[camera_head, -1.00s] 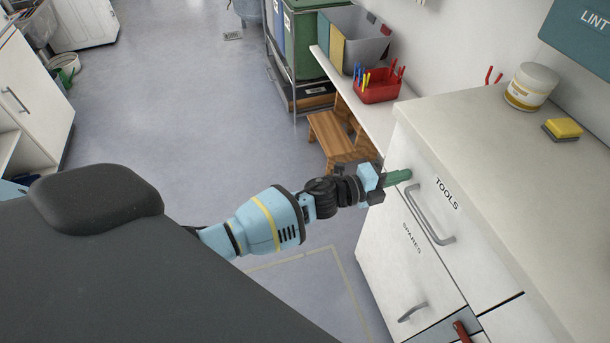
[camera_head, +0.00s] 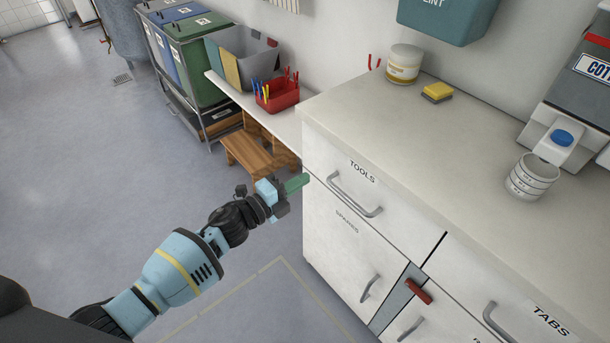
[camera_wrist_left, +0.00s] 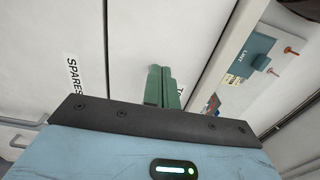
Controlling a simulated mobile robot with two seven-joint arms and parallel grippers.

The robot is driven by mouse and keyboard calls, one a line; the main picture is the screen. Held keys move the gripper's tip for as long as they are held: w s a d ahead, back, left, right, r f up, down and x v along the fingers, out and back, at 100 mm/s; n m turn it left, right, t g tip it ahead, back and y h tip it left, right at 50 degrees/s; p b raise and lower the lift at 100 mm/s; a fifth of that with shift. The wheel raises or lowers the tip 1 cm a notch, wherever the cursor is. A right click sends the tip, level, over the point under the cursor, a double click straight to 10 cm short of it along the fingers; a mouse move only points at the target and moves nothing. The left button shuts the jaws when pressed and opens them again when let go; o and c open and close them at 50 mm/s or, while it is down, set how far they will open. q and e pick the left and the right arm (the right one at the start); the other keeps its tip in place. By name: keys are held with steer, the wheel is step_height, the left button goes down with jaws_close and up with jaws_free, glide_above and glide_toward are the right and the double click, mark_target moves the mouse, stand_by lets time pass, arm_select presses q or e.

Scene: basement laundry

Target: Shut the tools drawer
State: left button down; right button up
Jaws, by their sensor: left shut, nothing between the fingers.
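The tools drawer (camera_head: 400,217) is the white top-left drawer front under the counter, with a grey bar handle and a TOOLS label. Its front looks about flush with the cabinet, with a dark seam at its right end. My left gripper (camera_head: 297,184) is shut and empty. Its green fingertips are at the left end of this front, left of the handle. In the left wrist view the shut fingers (camera_wrist_left: 160,87) point at the white fronts, partly covering the TOOLS label; I cannot tell if they touch. My right gripper is not in view.
Below is the spares front (camera_head: 335,245), with a red-handled item (camera_head: 418,290) beside it. The counter (camera_head: 400,130) holds a jar (camera_head: 403,65), a sponge (camera_head: 437,92) and a striped cup (camera_head: 531,178). A wooden stool (camera_head: 247,155) stands behind my gripper. The floor at left is clear.

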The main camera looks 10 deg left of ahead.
arm_select(q)
steer(key=v, duration=0.7)
steer(key=shift+a+f, duration=0.2)
steer(key=shift+a, duration=0.15)
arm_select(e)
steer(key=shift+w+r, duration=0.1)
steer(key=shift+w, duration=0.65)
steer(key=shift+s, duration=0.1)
arm_select(q)
steer(key=s+a+f+n+g+y+p, duration=0.1)
steer(key=s+n+y+p, duration=0.3)
steer(key=s+n, duration=0.7)
steer(key=s+a+f+n+g+y+p, duration=0.1)
steer(key=s+f+n+g+y+p, duration=0.2)
steer(key=s, duration=2.4)
steer(key=n+g+y+p, duration=0.1)
steer(key=n+p, duration=0.3)
steer(key=n, duration=0.5)
steer(key=shift+a+f+n+g+y+p, duration=0.3)
steer(key=shift+a+y+p, duration=0.1)
steer(key=shift+y, duration=0.2)
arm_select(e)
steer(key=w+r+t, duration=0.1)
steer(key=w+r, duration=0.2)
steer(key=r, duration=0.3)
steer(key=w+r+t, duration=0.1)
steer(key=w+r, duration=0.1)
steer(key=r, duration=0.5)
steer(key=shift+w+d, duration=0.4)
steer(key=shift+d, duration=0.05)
